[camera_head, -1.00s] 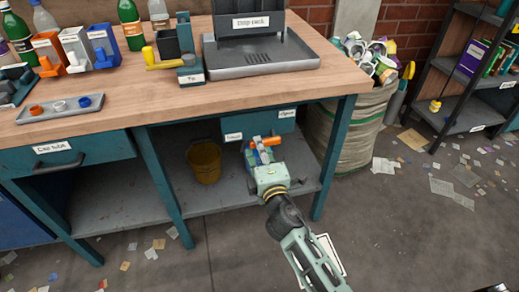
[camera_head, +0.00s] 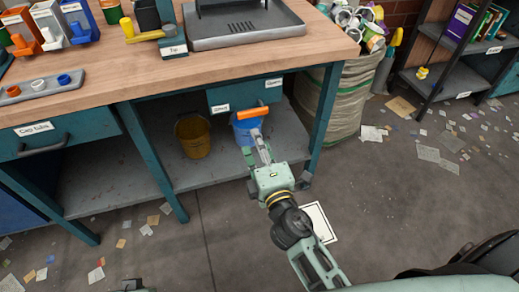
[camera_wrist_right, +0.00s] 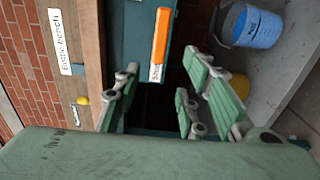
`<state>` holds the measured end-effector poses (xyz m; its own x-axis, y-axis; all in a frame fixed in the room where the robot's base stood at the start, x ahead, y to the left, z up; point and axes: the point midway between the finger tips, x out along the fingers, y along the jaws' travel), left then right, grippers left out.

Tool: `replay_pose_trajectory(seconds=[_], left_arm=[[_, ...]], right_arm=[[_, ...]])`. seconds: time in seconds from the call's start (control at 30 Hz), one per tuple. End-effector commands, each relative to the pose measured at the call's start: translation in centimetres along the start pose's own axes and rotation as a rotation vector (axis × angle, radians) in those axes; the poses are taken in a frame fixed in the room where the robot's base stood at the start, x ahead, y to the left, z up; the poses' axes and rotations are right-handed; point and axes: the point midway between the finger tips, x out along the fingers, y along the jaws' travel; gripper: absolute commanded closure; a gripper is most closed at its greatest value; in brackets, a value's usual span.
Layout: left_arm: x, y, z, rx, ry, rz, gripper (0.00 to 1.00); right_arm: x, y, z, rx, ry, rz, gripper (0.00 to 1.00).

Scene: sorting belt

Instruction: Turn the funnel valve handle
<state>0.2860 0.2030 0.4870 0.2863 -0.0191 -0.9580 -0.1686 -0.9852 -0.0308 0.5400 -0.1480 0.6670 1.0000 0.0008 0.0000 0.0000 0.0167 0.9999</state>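An orange bar handle (camera_head: 254,112) lies level on the front of a teal box (camera_head: 224,97) under the bench top, between two small labels. The handle also shows in the right wrist view (camera_wrist_right: 160,36), upright in that picture, with a white label at its end. My right gripper (camera_head: 259,141) is below and in front of the handle in the head view. In the right wrist view its fingers (camera_wrist_right: 165,78) are spread, with nothing between them, and the handle is beyond them, apparently apart.
A blue bucket (camera_head: 243,132) stands behind my right gripper on the lower shelf, with a yellow bucket (camera_head: 192,136) to its left. A bench leg (camera_head: 323,120) and a full sack (camera_head: 346,98) are on the right. The floor in front holds scattered papers.

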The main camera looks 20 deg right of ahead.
Motion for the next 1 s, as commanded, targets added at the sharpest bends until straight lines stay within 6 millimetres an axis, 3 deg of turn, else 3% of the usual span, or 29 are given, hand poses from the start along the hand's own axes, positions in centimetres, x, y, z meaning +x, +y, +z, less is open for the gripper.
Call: replay_pose_trajectory(seconds=[0.2, 0.77, 0.87, 1.0], left_arm=[[0.0, 0.0, 0.0, 0.0, 0.001, 0.0, 0.6], [0.0, 0.0, 0.0, 0.0, 0.001, -0.001, 0.6], [0.0, 0.0, 0.0, 0.0, 0.0, 0.0, 0.6], [0.0, 0.0, 0.0, 0.0, 0.001, 0.0, 0.6]], right_arm=[[-1.9, 0.0, 0.0, 0.001, -0.001, 0.0, 0.62], [-2.1, 0.0, 0.0, 0.001, -0.001, 0.0, 0.62], [-2.3, -0.4, 0.9, 0.042, -0.028, -0.021, 0.62], [-3.9, -3.2, 4.9, 0.264, -0.173, -0.14, 0.62]])
